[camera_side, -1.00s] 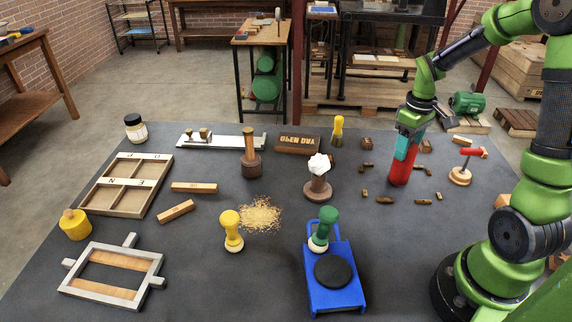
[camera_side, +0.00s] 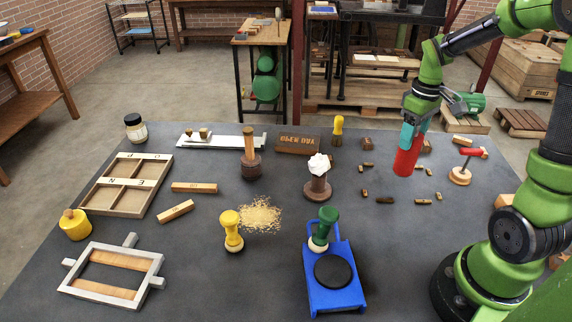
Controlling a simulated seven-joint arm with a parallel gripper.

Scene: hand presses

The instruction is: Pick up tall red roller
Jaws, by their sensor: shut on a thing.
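The tall red roller (camera_side: 406,163) is a red cylinder in the side view, right of the table's middle. It hangs from my gripper (camera_side: 411,132), slightly tilted, with its lower end apparently a little above the dark table top. My gripper points down and is shut on the roller's upper part, where a teal section shows. The fingertips are partly hidden by the roller and the wrist.
Several small brown blocks (camera_side: 384,200) lie below and around the roller. A blue press (camera_side: 336,297) is in front.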

